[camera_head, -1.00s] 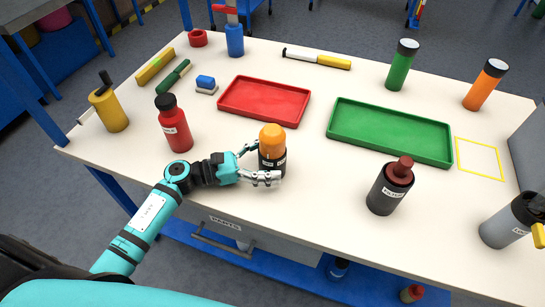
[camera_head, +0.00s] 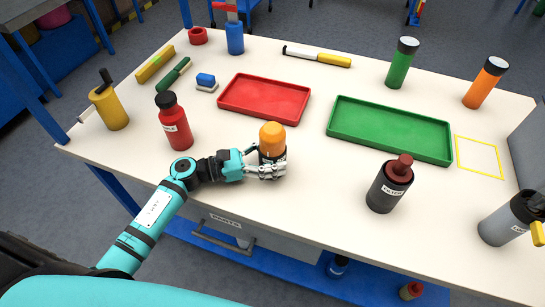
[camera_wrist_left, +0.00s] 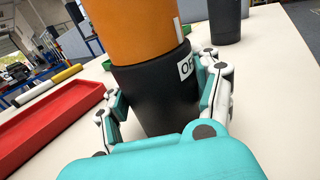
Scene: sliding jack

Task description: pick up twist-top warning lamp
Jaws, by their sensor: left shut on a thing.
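The twist-top warning lamp (camera_head: 272,138) has an orange top and a black base with a white label. It stands upright at the near middle of the table. My left gripper (camera_head: 266,170) is shut on its black base, with fingers on both sides. In the left wrist view the lamp's orange top (camera_wrist_left: 136,30) and black base (camera_wrist_left: 155,92) fill the middle, between the fingers of the left gripper (camera_wrist_left: 165,110). The label is partly hidden by a finger. I cannot tell whether the base still touches the table. My right gripper is not in view.
A red tray (camera_head: 265,114) lies behind the lamp and a green tray (camera_head: 388,146) lies to the right. A red bottle (camera_head: 174,122) stands left of my gripper. A dark canister (camera_head: 389,186) stands to the right. The white tabletop (camera_head: 320,190) between lamp and canister is clear.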

